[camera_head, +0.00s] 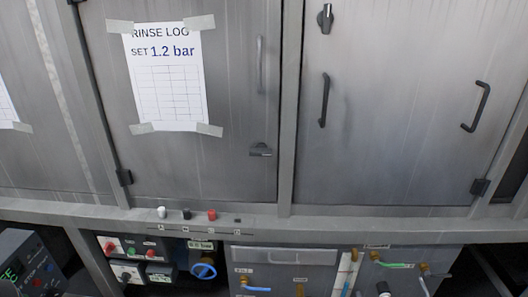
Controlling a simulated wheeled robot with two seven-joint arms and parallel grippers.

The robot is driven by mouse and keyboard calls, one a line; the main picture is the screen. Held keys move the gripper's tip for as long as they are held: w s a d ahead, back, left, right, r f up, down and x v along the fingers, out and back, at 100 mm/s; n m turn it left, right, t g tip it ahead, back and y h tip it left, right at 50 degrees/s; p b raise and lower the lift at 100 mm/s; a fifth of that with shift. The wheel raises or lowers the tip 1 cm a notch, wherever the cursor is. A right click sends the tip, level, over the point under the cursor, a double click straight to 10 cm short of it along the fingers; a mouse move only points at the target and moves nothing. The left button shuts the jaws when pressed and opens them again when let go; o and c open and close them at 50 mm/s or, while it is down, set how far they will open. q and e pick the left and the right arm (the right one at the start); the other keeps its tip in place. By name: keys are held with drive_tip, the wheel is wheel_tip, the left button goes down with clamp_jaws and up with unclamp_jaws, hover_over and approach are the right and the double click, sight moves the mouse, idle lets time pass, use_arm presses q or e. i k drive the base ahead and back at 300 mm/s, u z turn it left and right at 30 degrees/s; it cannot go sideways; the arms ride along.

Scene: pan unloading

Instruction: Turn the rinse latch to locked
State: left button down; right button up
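A dark latch (260,150) sits at the lower right of the steel door that carries a taped "RINSE LOG" sheet (168,80). Its handle lies roughly horizontal. A second dark latch (325,18) is at the upper left of the right-hand door, with its handle roughly upright. No label naming either latch is readable, so I cannot tell for sure which is the rinse latch or which position is locked. Neither of my grippers is in view.
The left door has a grey bar handle (260,65). The right door has dark handles (324,100) (476,107). Below runs a ledge with white, black and red knobs (212,215). Under it are control boxes, a blue valve wheel (204,270) and several small valves.

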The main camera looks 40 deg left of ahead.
sight(261, 150)
drive_tip(key=u, duration=0.9)
drive_tip(key=k, duration=0.2)
drive_tip(key=u, duration=0.35)
